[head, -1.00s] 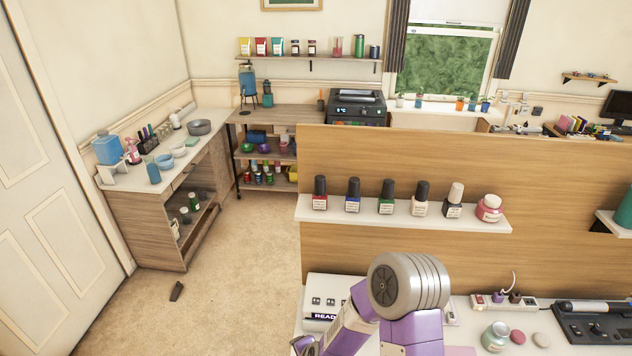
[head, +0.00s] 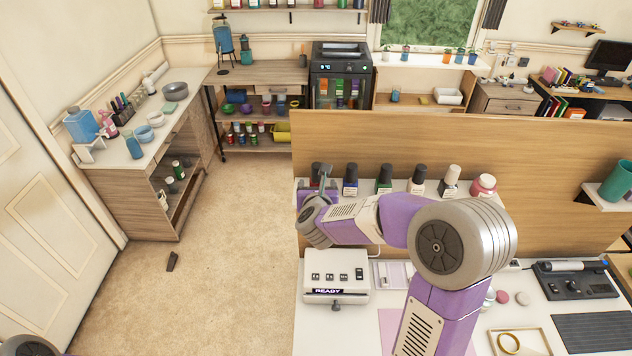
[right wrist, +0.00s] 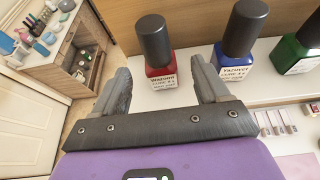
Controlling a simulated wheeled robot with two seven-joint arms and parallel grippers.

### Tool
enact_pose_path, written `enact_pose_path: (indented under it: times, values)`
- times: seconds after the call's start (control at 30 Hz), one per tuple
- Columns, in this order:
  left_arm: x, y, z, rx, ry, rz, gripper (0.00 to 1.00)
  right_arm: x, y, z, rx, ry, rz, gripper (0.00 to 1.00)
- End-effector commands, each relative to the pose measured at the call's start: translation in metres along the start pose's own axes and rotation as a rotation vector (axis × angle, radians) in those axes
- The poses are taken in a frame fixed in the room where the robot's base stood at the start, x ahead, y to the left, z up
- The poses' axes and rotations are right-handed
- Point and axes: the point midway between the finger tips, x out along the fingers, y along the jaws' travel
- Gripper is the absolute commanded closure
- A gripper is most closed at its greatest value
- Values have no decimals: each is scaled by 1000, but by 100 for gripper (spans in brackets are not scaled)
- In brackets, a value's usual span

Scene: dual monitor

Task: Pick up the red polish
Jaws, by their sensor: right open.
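The red polish (right wrist: 160,76), a small red bottle with a tall black cap and white label, stands upright on the white shelf. In the head view it is mostly hidden behind my right gripper (head: 316,183). In the right wrist view my right gripper (right wrist: 162,85) is open and empty, its two fingers pointing at the shelf. The red polish stands ahead, between the lines of the fingers; contact cannot be told. The right finger is in front of the gap towards the blue polish (right wrist: 237,60). My left gripper is not in view.
A wooden panel (head: 520,150) rises behind the shelf. A white device (head: 336,274) sits below on the desk. Open floor lies left.

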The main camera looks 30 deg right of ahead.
Motion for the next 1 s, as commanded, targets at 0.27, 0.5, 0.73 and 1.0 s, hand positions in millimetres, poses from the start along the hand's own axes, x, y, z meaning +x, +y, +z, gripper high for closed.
enact_pose_path:
  times: [0.27, 0.5, 0.73, 1.0]
  values:
    - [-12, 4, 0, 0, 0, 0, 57, 36, -1, -2, -4, 3, -1, 26]
    - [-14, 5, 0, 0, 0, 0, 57, 50, -1, -3, -4, 0, 2, 26]
    - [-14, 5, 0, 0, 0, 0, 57, 50, -1, -3, -4, 0, 2, 35]
    - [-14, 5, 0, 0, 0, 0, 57, 50, 0, -3, -4, 1, 2, 76]
